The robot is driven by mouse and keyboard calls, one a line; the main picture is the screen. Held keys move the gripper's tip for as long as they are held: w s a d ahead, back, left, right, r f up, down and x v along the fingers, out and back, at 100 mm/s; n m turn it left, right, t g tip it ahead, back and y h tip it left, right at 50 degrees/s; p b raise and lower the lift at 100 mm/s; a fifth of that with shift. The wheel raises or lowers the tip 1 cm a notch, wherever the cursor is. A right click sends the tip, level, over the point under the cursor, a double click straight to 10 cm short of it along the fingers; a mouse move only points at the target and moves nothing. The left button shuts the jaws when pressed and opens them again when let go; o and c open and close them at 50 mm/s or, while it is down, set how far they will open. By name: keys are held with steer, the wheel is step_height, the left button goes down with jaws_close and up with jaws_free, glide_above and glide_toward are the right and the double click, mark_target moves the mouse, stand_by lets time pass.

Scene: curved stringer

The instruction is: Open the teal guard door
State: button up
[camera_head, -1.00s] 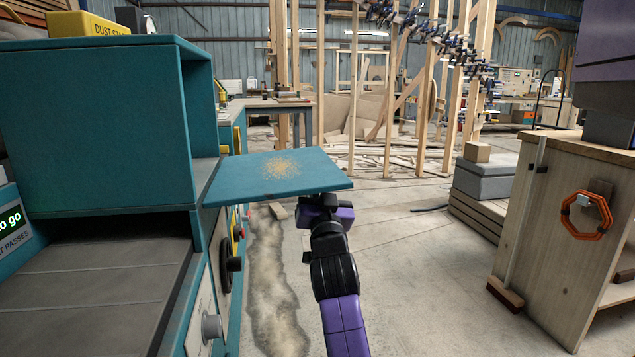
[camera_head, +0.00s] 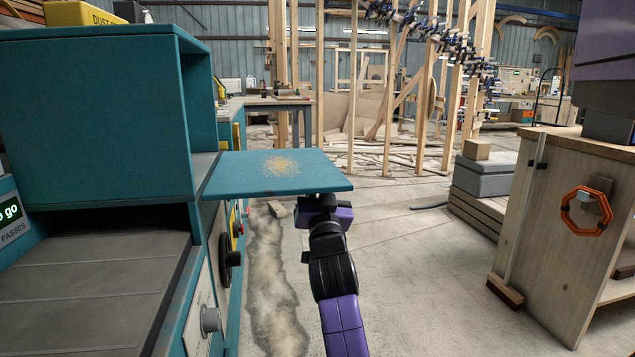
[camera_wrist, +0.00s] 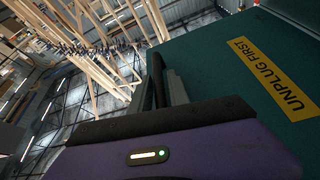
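The teal guard door (camera_head: 235,180) stands out from the side of the teal machine as a nearly level flat panel, with sawdust on its top face. My gripper (camera_head: 322,202) is just under its near right part, and its fingertips are hidden by the panel in the head view. In the wrist view the teal surface (camera_wrist: 225,100) with a yellow "UNPLUG FIRST" label fills the right side. A dark upright bar and grey finger parts (camera_wrist: 170,85) show close against its edge. I cannot tell whether the fingers are closed on the door.
The teal machine (camera_head: 95,120) fills the left, with a grey bed (camera_head: 90,270), a dark handwheel (camera_head: 228,258) and a grey knob (camera_head: 210,320) on its side. A wooden cabinet (camera_head: 560,230) with an orange ring stands right. Open floor (camera_head: 420,270) lies between them.

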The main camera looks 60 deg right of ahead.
steer(key=b+v, duration=0.1)
steer(key=v, duration=0.6)
steer(key=shift+s+a, duration=0.25)
steer(key=shift+a, duration=0.05)
steer(key=shift+f, duration=0.1)
